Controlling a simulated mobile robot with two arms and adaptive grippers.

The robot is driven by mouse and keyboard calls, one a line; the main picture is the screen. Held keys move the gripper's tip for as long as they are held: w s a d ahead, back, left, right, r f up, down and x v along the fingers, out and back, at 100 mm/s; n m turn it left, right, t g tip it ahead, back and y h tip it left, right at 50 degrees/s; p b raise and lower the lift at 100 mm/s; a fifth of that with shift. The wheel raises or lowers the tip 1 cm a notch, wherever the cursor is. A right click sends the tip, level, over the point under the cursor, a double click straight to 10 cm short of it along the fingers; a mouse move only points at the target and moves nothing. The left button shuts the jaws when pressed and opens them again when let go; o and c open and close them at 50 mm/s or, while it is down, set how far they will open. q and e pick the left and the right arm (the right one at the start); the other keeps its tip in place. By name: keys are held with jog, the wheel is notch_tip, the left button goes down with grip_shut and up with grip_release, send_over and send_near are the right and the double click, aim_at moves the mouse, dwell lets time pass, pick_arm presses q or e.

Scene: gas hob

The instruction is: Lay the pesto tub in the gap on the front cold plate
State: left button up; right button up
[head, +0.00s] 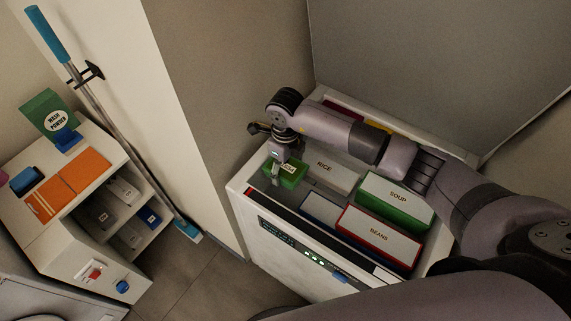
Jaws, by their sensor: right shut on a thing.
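The green pesto tub (279,173) is at the left end of the open white chest (240,197). Its pale label is partly covered and hard to read. My right gripper (288,164) is shut on the tub from above. Whether the tub hangs free or touches the surface below cannot be told. The front cold plate is mostly hidden under tubs; a dark gap (285,197) shows in front of the held tub, left of a blue-edged tub (322,208). My left gripper is not in view.
A white-topped rice tub (328,171), a green soup tub (397,201) and a red beans tub (378,236) fill the chest's middle and right. My right arm crosses above its back. A shelf unit (60,235) and mop (120,125) stand left.

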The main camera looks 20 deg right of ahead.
jog(key=b, duration=0.8)
send_over(286, 194)
jog(key=shift+f, duration=5.15)
jog(key=shift+f+b, duration=0.45)
jog(key=shift+f, duration=0.1)
jog(key=o, duration=1.4)
jog(key=shift+a, duration=0.1)
notch_tip(286, 194, up, 12)
jog(key=shift+r, duration=0.1)
